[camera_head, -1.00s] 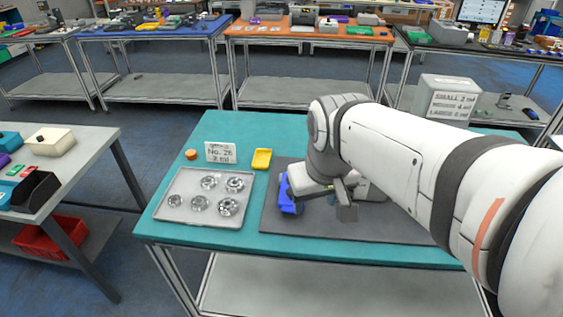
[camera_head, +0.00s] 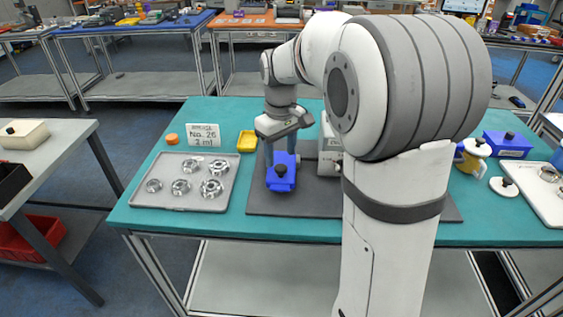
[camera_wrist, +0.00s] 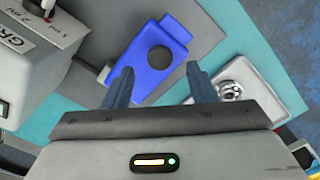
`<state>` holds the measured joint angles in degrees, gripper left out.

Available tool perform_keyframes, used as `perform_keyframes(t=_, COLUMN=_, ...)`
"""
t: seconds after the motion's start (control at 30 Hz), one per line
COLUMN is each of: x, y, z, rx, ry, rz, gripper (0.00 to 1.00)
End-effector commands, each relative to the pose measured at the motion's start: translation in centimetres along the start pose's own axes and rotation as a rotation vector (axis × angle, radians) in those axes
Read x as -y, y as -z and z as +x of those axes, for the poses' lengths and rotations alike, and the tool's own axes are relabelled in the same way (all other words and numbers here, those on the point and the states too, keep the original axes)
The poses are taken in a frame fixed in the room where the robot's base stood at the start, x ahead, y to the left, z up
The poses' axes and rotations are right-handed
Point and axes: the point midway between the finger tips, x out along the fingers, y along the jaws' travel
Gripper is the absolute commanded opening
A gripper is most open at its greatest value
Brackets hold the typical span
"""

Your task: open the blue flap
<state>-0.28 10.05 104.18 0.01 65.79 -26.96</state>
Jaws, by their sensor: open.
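The blue flap (camera_head: 283,164), with a black round knob (camera_head: 281,170) on its blue body, is on the dark grey mat (camera_head: 262,201), left of my arm. In the wrist view the blue flap (camera_wrist: 139,72) lies ahead of my fingers, with its black knob (camera_wrist: 159,60) near the middle. My gripper (camera_wrist: 161,84) is open and empty, its two fingers spread and pointing toward the blue piece. In the head view my gripper (camera_head: 282,146) is just above and behind the blue flap. Whether a finger touches it I cannot tell.
A light grey machine (camera_head: 329,157) stands right beside the blue piece; it also shows in the wrist view (camera_wrist: 35,60). A grey tray (camera_head: 168,200) with several metal parts lies to the left. A yellow dish (camera_head: 246,141) and a label card (camera_head: 203,135) are behind the tray.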

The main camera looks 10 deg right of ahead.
Motion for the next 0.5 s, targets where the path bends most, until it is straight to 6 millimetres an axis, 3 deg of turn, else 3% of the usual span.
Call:
perform_keyframes(t=0.2, x=0.0, y=-0.1, z=2.9, rx=0.002, ry=0.001, rz=0.001, gripper=0.52)
perform_keyframes(t=0.5, x=0.0, y=-0.1, z=3.7, rx=0.000, ry=0.000, rz=0.002, gripper=0.52)
